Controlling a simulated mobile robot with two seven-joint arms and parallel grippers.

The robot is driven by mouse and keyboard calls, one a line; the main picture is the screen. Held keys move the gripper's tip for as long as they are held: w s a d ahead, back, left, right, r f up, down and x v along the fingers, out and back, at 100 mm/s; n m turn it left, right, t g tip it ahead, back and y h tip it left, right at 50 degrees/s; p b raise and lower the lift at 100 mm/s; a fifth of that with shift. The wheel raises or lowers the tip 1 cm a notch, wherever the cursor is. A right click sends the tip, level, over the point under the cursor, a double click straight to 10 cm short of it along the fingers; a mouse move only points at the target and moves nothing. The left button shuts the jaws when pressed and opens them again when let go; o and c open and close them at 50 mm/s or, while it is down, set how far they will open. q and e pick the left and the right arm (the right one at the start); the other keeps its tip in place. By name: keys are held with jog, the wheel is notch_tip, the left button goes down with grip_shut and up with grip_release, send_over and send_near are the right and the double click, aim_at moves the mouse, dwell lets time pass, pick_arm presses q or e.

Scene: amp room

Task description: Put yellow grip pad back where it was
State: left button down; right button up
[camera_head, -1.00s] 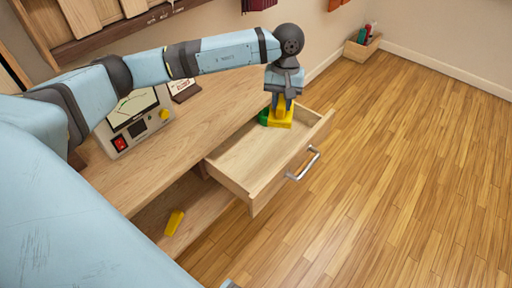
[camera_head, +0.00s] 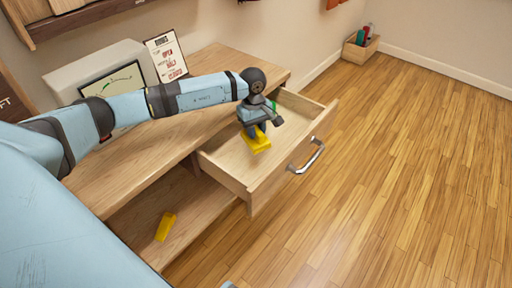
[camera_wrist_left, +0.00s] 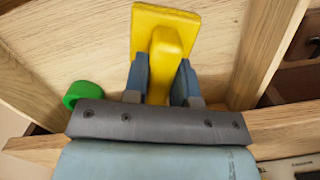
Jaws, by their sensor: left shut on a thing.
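My left gripper (camera_head: 256,131) is shut on a yellow grip pad (camera_head: 259,145), a flat plate with a raised handle. It holds the pad over the open wooden drawer (camera_head: 226,160); whether the pad touches the drawer floor I cannot tell. In the left wrist view the pad (camera_wrist_left: 181,18) sits between the two fingers (camera_wrist_left: 163,80). A second yellow piece (camera_head: 165,226) lies on the lower shelf (camera_head: 135,222) under the desk. My right gripper is not in view.
A green object (camera_head: 274,106) is at the drawer's back, also beside the gripper in the wrist view (camera_wrist_left: 84,94). A meter box (camera_head: 128,66) and sign (camera_head: 167,58) stand on the desk (camera_head: 120,168). The floor at right is clear; a crate (camera_head: 360,48) stands far off.

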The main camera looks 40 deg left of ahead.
aim_at(256, 144)
pick_arm(q)
notch_tip(256, 144, down, 3)
jog(key=shift+r, duration=0.1)
notch_tip(256, 144, down, 4)
jog(key=shift+r+b, duration=0.25)
jog(key=shift+b, duration=0.2)
jog(key=shift+f, duration=0.35)
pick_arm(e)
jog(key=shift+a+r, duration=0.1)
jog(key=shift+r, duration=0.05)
pick_arm(q)
jog(key=shift+f, duration=0.15)
jog(key=c, duration=0.9)
grip_release()
